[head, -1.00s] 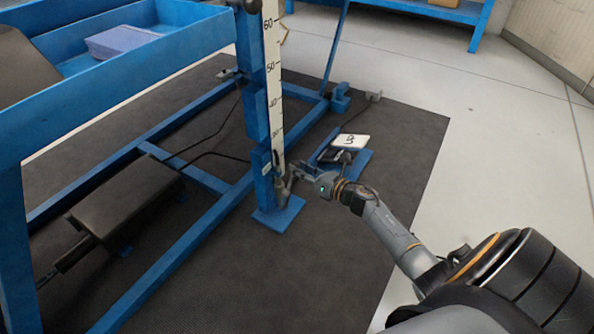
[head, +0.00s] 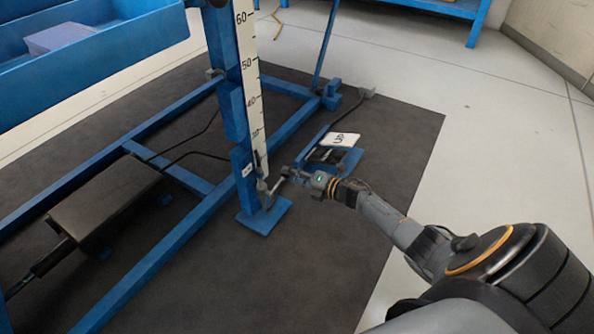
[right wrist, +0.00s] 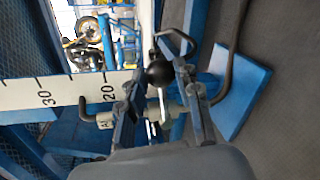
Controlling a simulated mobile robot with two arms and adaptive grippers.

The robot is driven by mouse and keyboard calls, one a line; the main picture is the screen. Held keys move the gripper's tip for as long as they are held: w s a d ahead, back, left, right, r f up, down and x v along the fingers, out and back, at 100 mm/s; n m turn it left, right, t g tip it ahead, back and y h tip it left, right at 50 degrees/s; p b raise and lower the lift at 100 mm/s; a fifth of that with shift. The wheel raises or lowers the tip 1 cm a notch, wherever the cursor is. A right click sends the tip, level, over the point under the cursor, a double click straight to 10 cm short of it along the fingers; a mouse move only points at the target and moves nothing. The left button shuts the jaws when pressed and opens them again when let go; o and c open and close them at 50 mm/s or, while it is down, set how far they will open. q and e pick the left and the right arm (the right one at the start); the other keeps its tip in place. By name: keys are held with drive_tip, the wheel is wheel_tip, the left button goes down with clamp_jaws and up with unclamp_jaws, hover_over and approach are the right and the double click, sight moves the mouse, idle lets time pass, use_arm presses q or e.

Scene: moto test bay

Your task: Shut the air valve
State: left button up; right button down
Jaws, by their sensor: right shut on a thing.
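The air valve (head: 264,188) sits low on the blue post, just above its foot plate. In the right wrist view the valve's pale body (right wrist: 170,112) lies across the post, with a lever ending in a black ball knob (right wrist: 158,73). My right gripper (head: 284,176) is at the valve's lever, right of the post. In the right wrist view my right gripper (right wrist: 167,68) has its fingers on either side of the knob, shut on the lever. The fingers hide part of the valve, so its exact setting is unclear. My left gripper is out of view.
The blue post carries a white scale (head: 251,90). A pedal with an "UP" plate (head: 343,139) lies right of the post, close to my right arm. A black box (head: 108,205) lies on the left. Dark mat (head: 300,270) is free in front.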

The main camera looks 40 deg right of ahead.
drive_tip(key=shift+f+m+y+b, duration=0.3)
drive_tip(key=shift+f+m+b, duration=0.1)
drive_tip(key=shift+f+m, duration=0.35)
drive_tip(key=shift+a, duration=0.1)
drive_tip(key=c, duration=1)
unclamp_jaws()
drive_tip(key=shift+o, duration=0.2)
drive_tip(key=v, duration=1.2)
drive_tip(key=shift+r, duration=0.2)
